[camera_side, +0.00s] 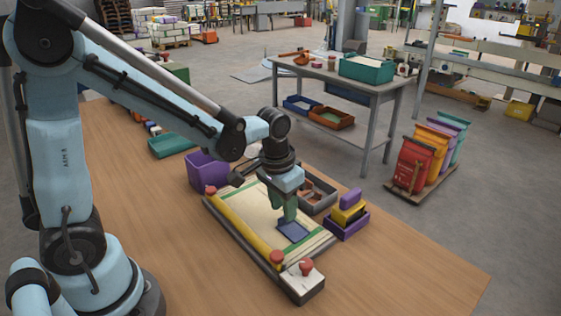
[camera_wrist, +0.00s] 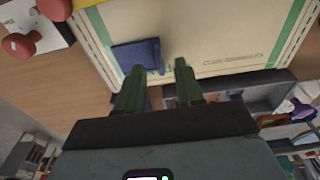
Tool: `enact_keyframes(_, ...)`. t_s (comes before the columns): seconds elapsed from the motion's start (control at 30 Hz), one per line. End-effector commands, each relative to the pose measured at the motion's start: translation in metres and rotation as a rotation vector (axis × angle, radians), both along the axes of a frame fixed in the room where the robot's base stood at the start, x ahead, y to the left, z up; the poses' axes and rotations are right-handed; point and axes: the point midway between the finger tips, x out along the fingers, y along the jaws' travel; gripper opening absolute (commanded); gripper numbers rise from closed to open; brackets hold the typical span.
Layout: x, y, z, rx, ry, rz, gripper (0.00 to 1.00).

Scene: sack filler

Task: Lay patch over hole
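The patch (camera_side: 293,231) is a dark blue square lying on the cream sack (camera_side: 257,207), towards its near right end. In the wrist view the patch (camera_wrist: 130,56) lies flat, left of centre, partly behind the left fingertip. The sack (camera_wrist: 225,35) has green stripes and printed lettering. My gripper (camera_side: 289,215) points down just above the sack, beside the patch. In the wrist view its green fingers (camera_wrist: 158,70) are spread with a gap and grip nothing visible. I cannot make out the hole; the patch or my fingers may hide it.
A yellow bar (camera_side: 243,229) with red knobs runs along the sack's near side. A white block (camera_side: 302,283) with a red knob stands at the front. Beyond are a purple bin (camera_side: 207,172), a grey tray (camera_side: 319,193) and a purple box (camera_side: 346,225). The table's front right is clear.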

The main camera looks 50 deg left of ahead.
Motion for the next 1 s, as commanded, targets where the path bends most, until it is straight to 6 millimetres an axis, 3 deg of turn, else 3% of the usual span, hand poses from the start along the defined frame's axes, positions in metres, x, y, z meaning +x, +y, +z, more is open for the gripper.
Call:
enact_keyframes(0.5,-0.010,0.000,0.077,0.000,0.000,0.000,0.37)
enact_keyframes(0.83,-0.014,0.000,0.097,-0.001,-0.009,0.000,0.37)
enact_keyframes(1.0,-0.026,0.004,0.099,-0.004,-0.093,0.001,0.37)
